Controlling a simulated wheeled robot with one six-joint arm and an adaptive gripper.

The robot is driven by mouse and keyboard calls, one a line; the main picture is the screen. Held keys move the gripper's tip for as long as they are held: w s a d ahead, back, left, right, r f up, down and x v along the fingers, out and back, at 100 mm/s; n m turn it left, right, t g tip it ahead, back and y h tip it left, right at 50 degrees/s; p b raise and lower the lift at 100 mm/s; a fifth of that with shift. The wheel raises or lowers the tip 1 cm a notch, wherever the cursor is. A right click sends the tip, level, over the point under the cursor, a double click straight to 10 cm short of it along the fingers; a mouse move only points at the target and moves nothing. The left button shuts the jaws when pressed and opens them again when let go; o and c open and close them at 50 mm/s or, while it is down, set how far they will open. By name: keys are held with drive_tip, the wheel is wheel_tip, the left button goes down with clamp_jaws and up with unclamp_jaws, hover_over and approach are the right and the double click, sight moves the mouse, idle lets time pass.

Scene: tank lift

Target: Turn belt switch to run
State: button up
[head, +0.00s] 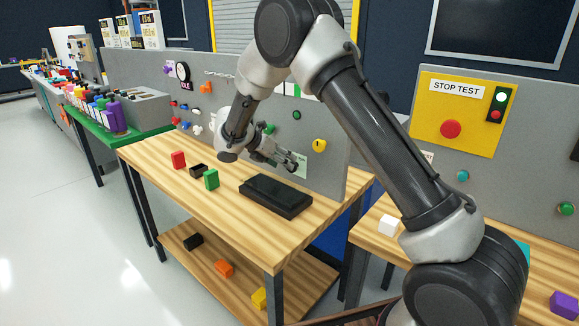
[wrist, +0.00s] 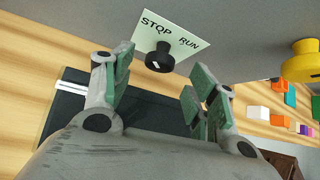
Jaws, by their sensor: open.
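The belt switch is a black knob (wrist: 160,58) on a pale green plate (wrist: 188,46) marked STOP and RUN. In the head view the plate (head: 301,168) is on the grey upright panel behind the bench, partly covered by my gripper (head: 291,161). In the wrist view my gripper (wrist: 163,68) is open and empty. The knob shows beyond and between its fingers, apparently untouched.
A black box-like block (head: 275,196) lies on the wooden bench below my gripper. A yellow knob (head: 319,146) sits on the panel to the right of the plate. Red (head: 178,160) and green (head: 211,179) blocks stand at the bench's left. A dial marked IDLE (head: 182,73) is on the panel.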

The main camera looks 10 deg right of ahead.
drive_tip(key=shift+x, duration=2.3)
drive_tip(key=c, duration=1)
